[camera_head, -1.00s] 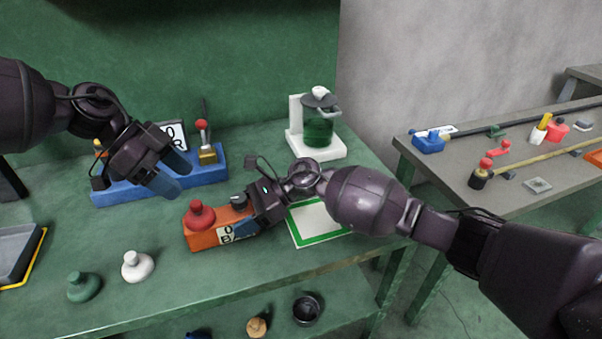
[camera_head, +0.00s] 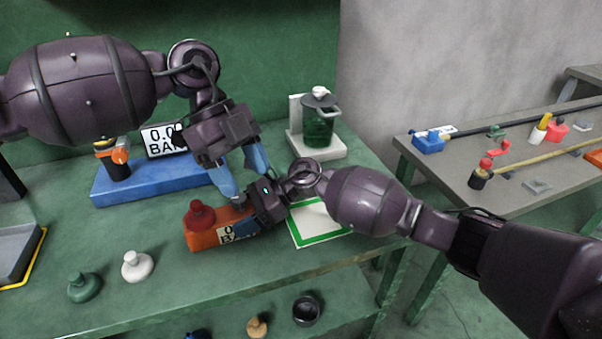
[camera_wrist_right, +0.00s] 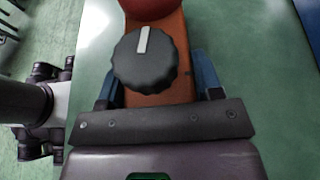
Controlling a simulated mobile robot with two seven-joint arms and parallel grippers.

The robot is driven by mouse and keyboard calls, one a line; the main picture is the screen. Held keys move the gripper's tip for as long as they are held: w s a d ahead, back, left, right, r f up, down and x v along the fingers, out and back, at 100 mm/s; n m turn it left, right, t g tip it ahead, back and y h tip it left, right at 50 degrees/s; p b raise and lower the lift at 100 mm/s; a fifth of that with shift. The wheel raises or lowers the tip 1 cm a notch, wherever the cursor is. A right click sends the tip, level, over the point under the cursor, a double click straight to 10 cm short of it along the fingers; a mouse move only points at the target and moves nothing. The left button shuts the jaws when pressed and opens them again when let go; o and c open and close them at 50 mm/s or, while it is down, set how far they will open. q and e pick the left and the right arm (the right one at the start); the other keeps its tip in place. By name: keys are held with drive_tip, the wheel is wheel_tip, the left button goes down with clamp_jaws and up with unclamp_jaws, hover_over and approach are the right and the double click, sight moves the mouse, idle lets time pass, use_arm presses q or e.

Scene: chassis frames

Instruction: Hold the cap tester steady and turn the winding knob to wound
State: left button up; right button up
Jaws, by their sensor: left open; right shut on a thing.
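The cap tester is an orange block (camera_head: 203,236) with a red round cap (camera_head: 200,214) at its left end and a white "BAR" label on its front. My right gripper (camera_head: 246,224) is shut on its right part, a finger on each side, as the right wrist view also shows. The black ribbed winding knob (camera_wrist_right: 145,62) sits on top between those fingers, its white mark pointing nearly straight up in that view. In the head view the knob is mostly hidden behind my left gripper (camera_head: 247,182), which is open just above it, fingers pointing down.
A blue stand (camera_head: 125,188) with a "0.0 BAR" display (camera_head: 163,140) is behind. A green-edged white mat (camera_head: 318,226) lies to the right. A white knob (camera_head: 137,266) and green knob (camera_head: 84,287) stand at front left. A green jar (camera_head: 319,127) is at the back.

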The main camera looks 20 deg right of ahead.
use_arm(q)
drive_tip(key=s+d+m+g+h, duration=0.1)
drive_tip(key=s+d+m+h, duration=0.1)
drive_tip(key=s+d, duration=0.3)
drive_tip(key=shift+d+r+g, duration=0.4)
drive_tip(key=shift+d, duration=1)
drive_tip(key=shift+c, duration=0.3)
